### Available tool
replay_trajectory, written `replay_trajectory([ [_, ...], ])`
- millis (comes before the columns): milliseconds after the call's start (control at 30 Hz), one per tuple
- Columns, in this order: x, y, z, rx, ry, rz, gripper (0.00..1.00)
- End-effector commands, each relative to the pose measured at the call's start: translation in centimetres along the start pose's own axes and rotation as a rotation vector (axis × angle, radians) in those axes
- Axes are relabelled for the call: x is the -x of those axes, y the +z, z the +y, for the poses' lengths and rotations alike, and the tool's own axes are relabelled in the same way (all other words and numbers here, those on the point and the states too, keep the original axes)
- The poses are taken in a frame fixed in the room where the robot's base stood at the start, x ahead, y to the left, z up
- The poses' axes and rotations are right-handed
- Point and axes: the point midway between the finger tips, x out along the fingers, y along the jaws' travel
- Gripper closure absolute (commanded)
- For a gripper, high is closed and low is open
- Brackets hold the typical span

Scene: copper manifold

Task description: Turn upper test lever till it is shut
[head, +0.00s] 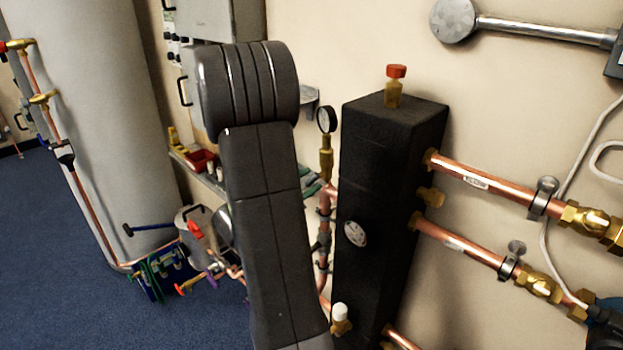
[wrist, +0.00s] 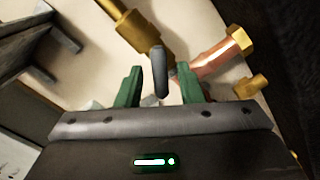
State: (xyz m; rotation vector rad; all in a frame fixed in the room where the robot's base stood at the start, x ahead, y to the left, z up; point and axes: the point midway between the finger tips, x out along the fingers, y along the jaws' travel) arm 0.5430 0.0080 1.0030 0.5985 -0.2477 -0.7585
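In the wrist view a short dark grey lever (wrist: 161,82) stands between the two green fingers of my gripper (wrist: 157,70). The fingers are apart, with a visible gap on each side of the lever. The lever sits by a brass valve body (wrist: 135,25), where a copper pipe (wrist: 208,62) branches off. In the head view my own arm hides most of the gripper; only green finger parts (head: 313,187) show beside the pipework, below the brass stem (head: 326,160) of a pressure gauge (head: 326,119). I cannot make out the lever clearly there.
A tall black insulated block (head: 385,180) stands close right of the pipework. Copper pipes (head: 490,185) run right from it along the wall. A shelf with a red tray (head: 200,160) is at left. A grey tank (head: 90,120) stands far left; blue floor (head: 50,250) is open.

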Motion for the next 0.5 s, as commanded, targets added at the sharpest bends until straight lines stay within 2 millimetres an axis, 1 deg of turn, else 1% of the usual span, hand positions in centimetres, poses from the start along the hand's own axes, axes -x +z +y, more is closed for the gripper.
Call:
replay_trajectory([
  [100,-1.1,0.0,0.0,0.001,-0.002,-0.001,0.66],
  [200,-1.5,0.0,-0.1,0.001,-0.001,-0.001,0.66],
  [500,-1.7,0.0,-0.1,0.001,0.000,0.000,0.66],
])
